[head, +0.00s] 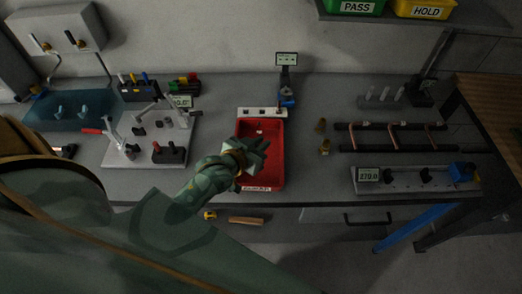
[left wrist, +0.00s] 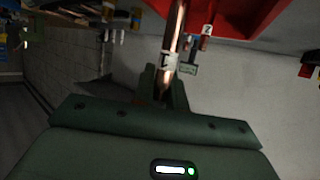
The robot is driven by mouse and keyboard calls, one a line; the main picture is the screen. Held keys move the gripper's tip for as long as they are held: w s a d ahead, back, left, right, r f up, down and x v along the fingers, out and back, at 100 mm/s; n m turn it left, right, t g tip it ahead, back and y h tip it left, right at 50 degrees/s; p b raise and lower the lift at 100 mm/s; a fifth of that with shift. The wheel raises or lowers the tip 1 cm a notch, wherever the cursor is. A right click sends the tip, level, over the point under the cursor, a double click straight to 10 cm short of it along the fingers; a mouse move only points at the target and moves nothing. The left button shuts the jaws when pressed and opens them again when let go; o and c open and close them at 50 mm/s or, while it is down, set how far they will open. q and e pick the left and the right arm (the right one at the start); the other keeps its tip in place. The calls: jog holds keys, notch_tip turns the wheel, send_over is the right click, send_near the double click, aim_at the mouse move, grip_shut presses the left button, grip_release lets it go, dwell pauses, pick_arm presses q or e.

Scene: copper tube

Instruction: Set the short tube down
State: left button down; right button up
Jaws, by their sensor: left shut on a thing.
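My left gripper (head: 256,152) is over the left side of the red tray (head: 272,176) in the head view. In the left wrist view, its fingers (left wrist: 164,86) are shut on a copper tube (left wrist: 174,42), which runs up the picture away from the jaws. The tube's far end passes beside a red surface at the top, probably the tray. In the head view the gripper hides the tube. I cannot tell whether the tube touches the tray. My right gripper is not in view.
A clamp fixture (head: 118,155) stands at left. A small stand (head: 287,96) is behind the tray. The bench's front edge is close.

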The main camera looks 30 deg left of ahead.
pick_arm(q)
jog(key=f, duration=0.2)
jog(key=w+a+f+b, duration=0.1)
jog(key=f, duration=0.1)
jog(key=w+f, duration=0.1)
jog(key=f, duration=0.1)
jog(key=shift+w+a+f+b, duration=0.2)
jog(key=shift+w+f+b, duration=0.05)
jog(key=shift+f+b, duration=0.1)
jog(key=shift+r, duration=0.1)
jog(key=c, duration=1.4)
grip_release()
jog(key=shift+c, duration=0.2)
jog(key=shift+s, duration=0.15)
jog(key=d+p+v, duration=0.1)
jog(key=v, duration=1)
jog(key=shift+s+a+r+p, duration=0.15)
jog(key=shift+s+a+p, duration=0.25)
jog(key=shift+a, duration=0.1)
